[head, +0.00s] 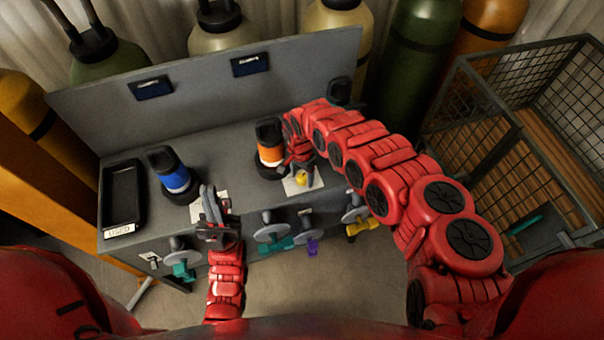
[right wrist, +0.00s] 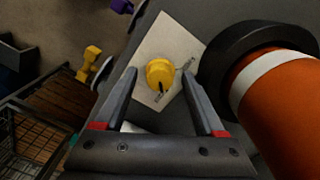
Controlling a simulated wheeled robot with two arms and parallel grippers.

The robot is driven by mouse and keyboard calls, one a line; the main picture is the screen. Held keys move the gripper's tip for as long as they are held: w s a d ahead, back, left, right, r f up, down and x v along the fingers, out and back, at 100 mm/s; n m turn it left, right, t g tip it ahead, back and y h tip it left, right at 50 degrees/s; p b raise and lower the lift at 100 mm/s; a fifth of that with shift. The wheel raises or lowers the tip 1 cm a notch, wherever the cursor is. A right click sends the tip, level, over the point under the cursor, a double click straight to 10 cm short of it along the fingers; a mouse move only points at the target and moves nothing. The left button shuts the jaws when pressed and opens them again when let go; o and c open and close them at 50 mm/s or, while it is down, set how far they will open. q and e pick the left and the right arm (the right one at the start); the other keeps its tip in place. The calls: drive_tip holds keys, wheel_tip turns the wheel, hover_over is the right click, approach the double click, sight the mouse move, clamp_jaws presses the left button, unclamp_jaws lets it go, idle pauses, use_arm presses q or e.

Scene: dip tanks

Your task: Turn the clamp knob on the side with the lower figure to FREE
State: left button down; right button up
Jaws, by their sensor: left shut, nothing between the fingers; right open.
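A yellow knob (head: 301,179) sits on a white plate (head: 316,184) on the bench, in front of the orange canister (head: 270,153). My right gripper (head: 300,163) is open above it. In the right wrist view the knob (right wrist: 159,74) lies between and just beyond the open fingertips (right wrist: 161,80), with a dark mark on it; the plate's lettering is too small to read. My left gripper (head: 212,203) is shut and empty, over another white plate (head: 195,212) near the blue canister (head: 175,180); any knob there is hidden. Two dark displays (head: 150,87) (head: 249,65) have unreadable figures.
A black tray (head: 122,194) labelled USED lies at the bench's left end. Several grey discs with teal, purple and yellow handles (head: 362,227) stick out along the bench front. A wire cage (head: 535,120) stands at right. Gas cylinders stand behind the panel.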

drive_tip(key=shift+f, duration=0.1)
clamp_jaws()
idle(0.3)
